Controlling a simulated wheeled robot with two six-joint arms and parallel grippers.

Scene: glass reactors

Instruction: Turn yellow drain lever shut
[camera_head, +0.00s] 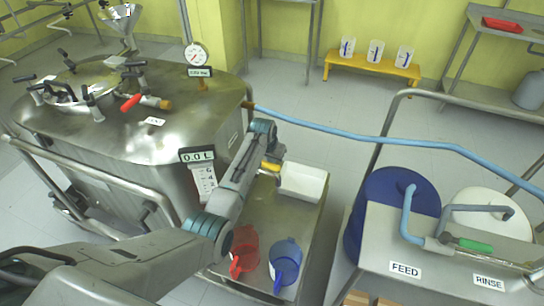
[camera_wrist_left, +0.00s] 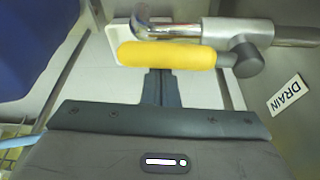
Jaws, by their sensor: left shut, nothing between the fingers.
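The yellow drain lever (camera_wrist_left: 167,54) lies across the upper middle of the left wrist view, roughly parallel to the silver drain pipe (camera_wrist_left: 215,28) behind it. Its dark valve hub (camera_wrist_left: 245,60) is at its right end. In the head view a small part of the lever (camera_head: 270,167) shows beside my left wrist. My left gripper (camera_wrist_left: 161,76) is shut and empty, with its fingertips right at the lever's lower edge; I cannot tell whether they touch. A DRAIN label (camera_wrist_left: 287,95) is to the right. My right gripper is not in view.
A white bin (camera_head: 303,182) stands by the drain on a steel shelf, with a red jug (camera_head: 244,250) and a blue jug (camera_head: 286,262) nearer. The steel reactor (camera_head: 150,140) is to the left. A blue drum (camera_head: 400,195) and a railing stand to the right.

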